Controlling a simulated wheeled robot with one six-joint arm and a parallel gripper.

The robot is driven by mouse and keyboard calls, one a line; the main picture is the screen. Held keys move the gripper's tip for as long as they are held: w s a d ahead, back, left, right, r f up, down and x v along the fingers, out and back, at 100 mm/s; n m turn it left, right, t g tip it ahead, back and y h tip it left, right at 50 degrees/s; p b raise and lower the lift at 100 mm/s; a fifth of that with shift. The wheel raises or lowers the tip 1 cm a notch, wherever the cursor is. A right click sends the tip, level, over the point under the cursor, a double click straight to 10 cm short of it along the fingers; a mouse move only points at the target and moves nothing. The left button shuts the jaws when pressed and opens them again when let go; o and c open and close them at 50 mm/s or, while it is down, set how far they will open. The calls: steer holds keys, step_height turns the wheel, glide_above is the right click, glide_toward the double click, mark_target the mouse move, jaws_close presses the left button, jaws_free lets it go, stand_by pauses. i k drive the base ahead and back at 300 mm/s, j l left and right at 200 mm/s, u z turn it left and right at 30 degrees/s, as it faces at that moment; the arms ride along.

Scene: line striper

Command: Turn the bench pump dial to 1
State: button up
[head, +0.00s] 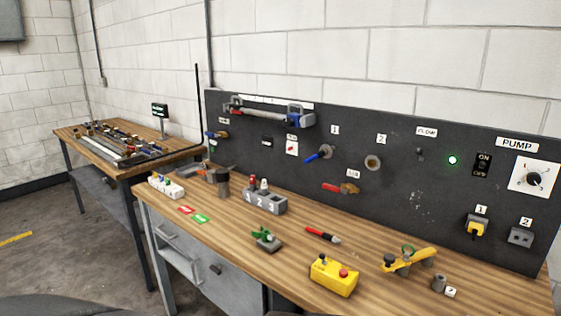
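The pump dial (534,179) is a round black knob on a white square plate. It is at the upper right of the dark panel, under a white label reading PUMP (517,144). Small marks ring the knob, but they are too small to read, and I cannot tell which setting it points to. My gripper is not in view, and nothing covers the dial.
An ON/OFF switch (483,165) and a lit green lamp (452,160) are left of the dial. Sockets 1 (477,227) and 2 (521,236) are below it. A yellow button box (334,276) and yellow-handled tool (409,261) sit on the wooden bench (290,248).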

mark_target(534, 178)
steer(key=z, duration=1.75)
